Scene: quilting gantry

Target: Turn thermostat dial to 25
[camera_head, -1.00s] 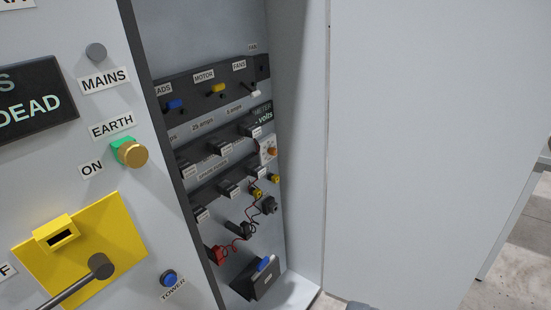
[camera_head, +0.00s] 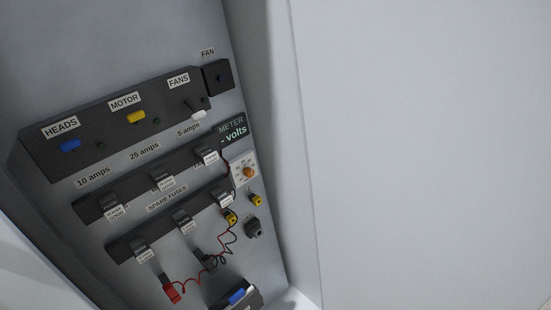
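The likely thermostat dial is a small orange knob (camera_head: 247,172) on a white plate (camera_head: 241,160) at the right side of the cabinet's back panel, below the meter. Marks around the knob are too small to read, so I cannot tell its setting. My gripper is not in view, and nothing of it shows near the dial.
Above are the fuse panel (camera_head: 50,152) with HEADS, MOTOR and FANS labels, and the meter (camera_head: 231,131). Fuse rows, a red clip (camera_head: 172,290) and leads sit left and below. The cabinet's side wall (camera_head: 272,150) and a large pale panel (camera_head: 420,150) stand close on the right.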

